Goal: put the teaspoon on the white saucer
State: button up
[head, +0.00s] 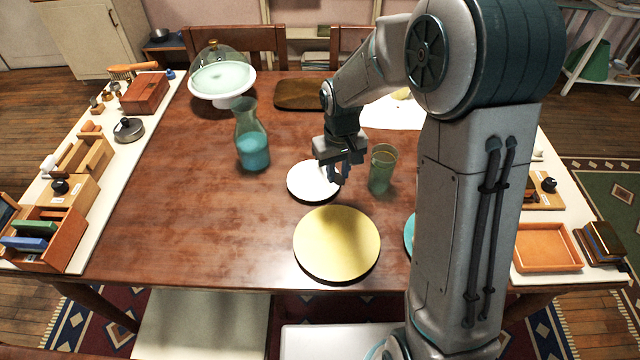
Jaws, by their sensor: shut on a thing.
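The white saucer (308,184) lies flat on the brown table, left of the green cup. My gripper (339,181) points down at the saucer's right edge, with its fingertips low over or beside the rim. I cannot tell the exact height. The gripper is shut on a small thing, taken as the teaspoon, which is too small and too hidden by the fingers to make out. No teaspoon shows on the visible part of the saucer or elsewhere on the table.
A green cup (381,170) stands close right of my gripper. A yellow plate (337,244) lies in front, and a carafe with blue liquid (252,148) stands left. Behind are a wooden tray (298,95) and a domed cake stand (222,82). The table's left part is clear.

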aim_at(321, 194)
jog(key=a+f, duration=0.1)
jog(key=a, duration=0.1)
jog(key=w+a+f, duration=0.1)
jog(key=a, duration=0.1)
jog(key=shift+f, duration=2.25)
jog(key=shift+f, duration=0.2)
jog(key=o, duration=0.9)
jog(key=shift+o, duration=0.2)
jog(key=shift+r, duration=0.1)
